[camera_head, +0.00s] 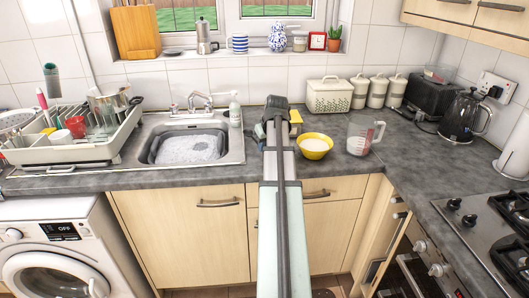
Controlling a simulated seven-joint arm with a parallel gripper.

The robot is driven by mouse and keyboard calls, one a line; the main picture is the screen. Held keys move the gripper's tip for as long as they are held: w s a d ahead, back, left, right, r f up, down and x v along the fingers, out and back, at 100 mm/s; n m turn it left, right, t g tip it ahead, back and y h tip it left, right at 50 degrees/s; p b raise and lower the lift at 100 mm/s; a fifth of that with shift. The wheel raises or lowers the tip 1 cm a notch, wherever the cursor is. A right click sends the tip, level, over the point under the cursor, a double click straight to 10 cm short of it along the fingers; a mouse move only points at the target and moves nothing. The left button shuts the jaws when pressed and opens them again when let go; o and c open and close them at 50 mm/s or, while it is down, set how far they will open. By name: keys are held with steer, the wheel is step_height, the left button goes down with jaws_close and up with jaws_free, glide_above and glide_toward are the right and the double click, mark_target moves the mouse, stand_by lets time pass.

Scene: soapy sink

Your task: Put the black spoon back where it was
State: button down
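I cannot make out the black spoon in this view. My gripper (277,118) is at the end of my arm, over the counter to the right of the sink and left of the yellow bowl (315,153). The arm hides its fingers, so I cannot tell whether they are open or shut, or hold anything. The sink (238,150) holds a grey basin (154,152) with white suds (193,149). The suds hide whatever lies under them.
A dish rack (92,150) with dishes stands left of the sink. The tap (200,101) and soap bottle (235,110) are behind it. A measuring jug (364,140), bread bin (328,96), canisters (377,92) and kettle (463,117) stand to the right. The right front counter is clear.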

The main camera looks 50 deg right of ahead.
steer(key=shift+f, duration=1.6)
steer(key=shift+f, duration=0.1)
steer(key=c, duration=1.1)
jaws_free()
steer(key=v, duration=1.2)
